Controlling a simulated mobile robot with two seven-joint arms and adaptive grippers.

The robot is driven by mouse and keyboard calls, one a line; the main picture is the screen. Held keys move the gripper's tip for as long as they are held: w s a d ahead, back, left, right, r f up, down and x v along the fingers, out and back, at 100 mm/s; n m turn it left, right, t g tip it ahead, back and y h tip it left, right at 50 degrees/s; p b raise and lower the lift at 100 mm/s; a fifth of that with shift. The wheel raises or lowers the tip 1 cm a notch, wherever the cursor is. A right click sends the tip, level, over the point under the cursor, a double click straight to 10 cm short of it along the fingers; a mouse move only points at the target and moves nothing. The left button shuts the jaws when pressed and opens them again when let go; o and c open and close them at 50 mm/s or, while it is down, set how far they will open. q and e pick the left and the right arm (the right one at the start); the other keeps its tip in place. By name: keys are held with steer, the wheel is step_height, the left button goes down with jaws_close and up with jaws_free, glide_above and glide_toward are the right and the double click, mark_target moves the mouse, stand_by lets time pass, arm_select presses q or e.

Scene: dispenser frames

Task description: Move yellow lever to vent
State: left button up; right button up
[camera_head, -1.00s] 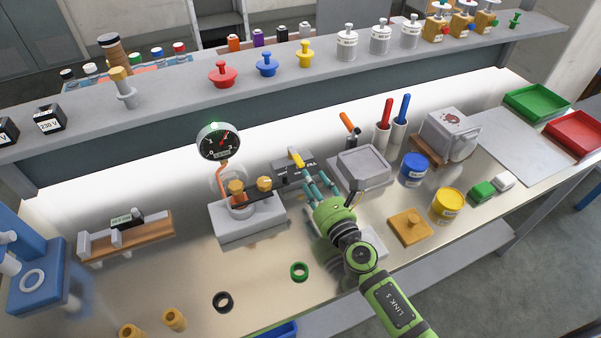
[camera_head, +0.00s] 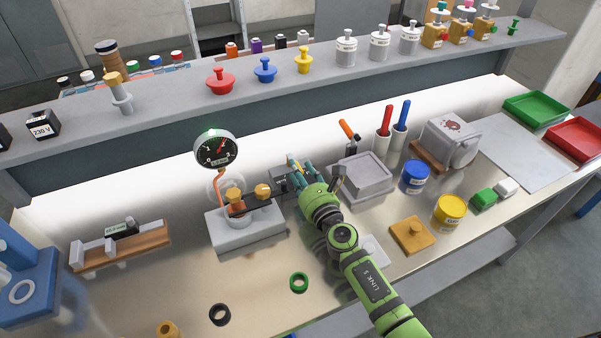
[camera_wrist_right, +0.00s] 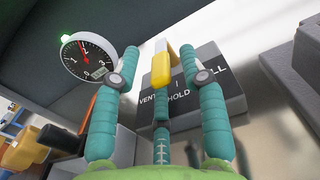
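The yellow lever (camera_wrist_right: 161,68) stands up from a dark block (camera_wrist_right: 226,82) marked VENT, HOLD and FILL in the right wrist view. Its yellow end lies near the VENT and HOLD lettering; its exact setting is unclear. In the head view, my fingers largely cover the lever, and the block (camera_head: 279,186) is partly hidden. My right gripper (camera_head: 296,168) has teal fingers at the lever. In the right wrist view this gripper (camera_wrist_right: 160,60) is open, with fingers on both sides of the lever and a middle finger below. Contact is unclear. My left gripper is not in view.
A round gauge (camera_head: 216,149) on an orange pipe stands left of the block, above a grey base (camera_head: 245,228) with brass knobs. A grey square-lidded box (camera_head: 364,181) sits close to the right. Green (camera_head: 299,282) and black rings lie in front on the bench.

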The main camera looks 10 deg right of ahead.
jaws_close()
steer(key=shift+a+r+m+h, duration=0.1)
steer(key=shift+a+m+h, duration=0.2)
steer(key=shift+h, duration=0.25)
steer(key=shift+a+m+h, duration=0.15)
steer(key=shift+m+h, duration=0.25)
steer(key=shift+h, duration=0.15)
steer(key=shift+o, duration=0.8)
jaws_free()
steer(key=shift+s, duration=0.15)
